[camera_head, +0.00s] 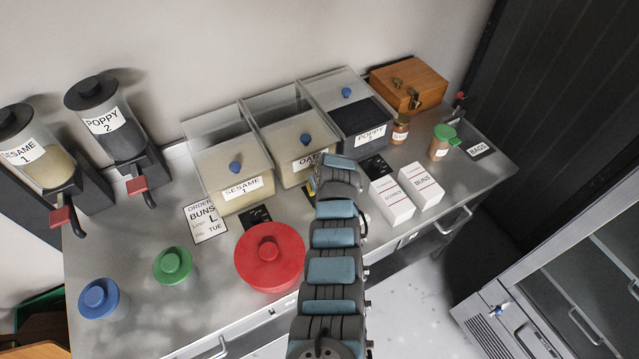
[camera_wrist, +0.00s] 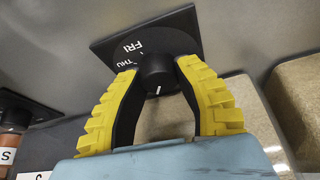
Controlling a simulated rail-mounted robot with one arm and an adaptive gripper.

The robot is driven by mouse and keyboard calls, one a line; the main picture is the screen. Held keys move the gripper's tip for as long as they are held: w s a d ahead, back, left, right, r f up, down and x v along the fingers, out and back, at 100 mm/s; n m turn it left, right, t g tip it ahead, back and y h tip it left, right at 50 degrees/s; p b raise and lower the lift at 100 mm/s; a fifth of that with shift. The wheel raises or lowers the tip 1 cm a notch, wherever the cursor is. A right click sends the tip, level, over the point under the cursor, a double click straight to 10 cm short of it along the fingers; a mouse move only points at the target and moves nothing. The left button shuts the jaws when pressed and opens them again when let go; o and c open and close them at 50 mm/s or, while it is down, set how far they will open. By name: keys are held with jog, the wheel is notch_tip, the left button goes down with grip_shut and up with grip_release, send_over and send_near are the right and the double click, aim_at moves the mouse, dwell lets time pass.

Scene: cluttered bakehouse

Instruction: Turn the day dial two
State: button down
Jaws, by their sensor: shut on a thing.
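The day dial is a black square plate (camera_wrist: 180,28) with a round disc (camera_wrist: 128,48) lettered THU and FRI, seen in the wrist view. Its black knob (camera_wrist: 156,72) has a white mark on the side facing my wrist. My gripper (camera_wrist: 155,66) has its two yellow-padded fingers closed around the knob, one on each side. Other day letters on the disc are hidden or cut off. In the head view my arm covers most of the dial, in front of the OATS bin (camera_head: 292,152). An order card (camera_head: 206,222) reads BUNS, L and Day TUE.
Another dark plate (camera_head: 254,217) lies left of my arm and a further one (camera_head: 374,167) right of it. A red-lidded tub (camera_head: 270,257) stands close to my arm on the left. Two white boxes (camera_head: 391,203) (camera_head: 420,186) stand on the right.

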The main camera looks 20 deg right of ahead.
jog(key=shift+m+h+p, duration=0.4)
jog(key=shift+m+p, duration=0.25)
jog(key=shift+m, duration=0.45)
jog(key=shift+f, duration=0.1)
jog(key=c, duration=0.7)
grip_release()
jog(key=shift+s+r, duration=0.1)
jog(key=shift+r, duration=0.2)
